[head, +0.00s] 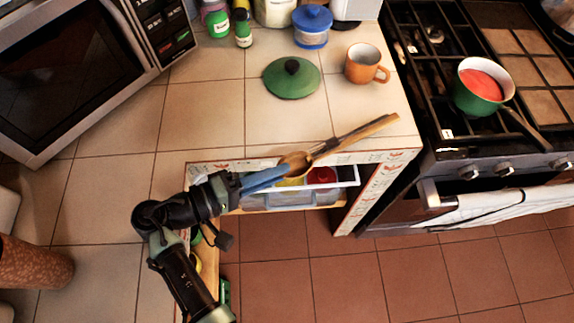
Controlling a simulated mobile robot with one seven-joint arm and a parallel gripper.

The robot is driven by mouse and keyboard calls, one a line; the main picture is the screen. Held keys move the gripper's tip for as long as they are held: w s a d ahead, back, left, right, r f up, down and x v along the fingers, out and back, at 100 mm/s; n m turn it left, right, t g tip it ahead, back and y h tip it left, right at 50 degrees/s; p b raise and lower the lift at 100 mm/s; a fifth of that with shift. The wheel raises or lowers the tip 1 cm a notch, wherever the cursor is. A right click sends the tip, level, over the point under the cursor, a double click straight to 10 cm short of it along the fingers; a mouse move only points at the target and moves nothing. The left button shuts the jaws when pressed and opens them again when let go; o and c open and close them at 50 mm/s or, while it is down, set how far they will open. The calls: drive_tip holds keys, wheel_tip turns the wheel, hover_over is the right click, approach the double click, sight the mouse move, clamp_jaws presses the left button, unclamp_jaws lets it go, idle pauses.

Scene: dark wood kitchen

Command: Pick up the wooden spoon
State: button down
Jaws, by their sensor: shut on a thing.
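The wooden spoon (356,134) lies at a slant over the front edge of the tiled counter, with its bowl at the lower left and its handle toward the upper right. My gripper (285,172) reaches in from the lower left. Its blue fingers are shut on the spoon at the bowl end. The exact contact is too small to see clearly. I cannot tell whether the spoon touches the counter or is held just above it.
A green lid (291,82) and an orange mug (364,65) stand on the counter behind the spoon. A microwave (75,65) is at the left. The stove with a green pot (478,104) is at the right. An open shelf with plastic bins (290,196) lies below the counter edge.

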drive_tip(key=r+p+v, duration=0.1)
drive_tip(key=p+v, duration=0.2)
drive_tip(key=v, duration=0.8)
drive_tip(key=shift+r, duration=0.35)
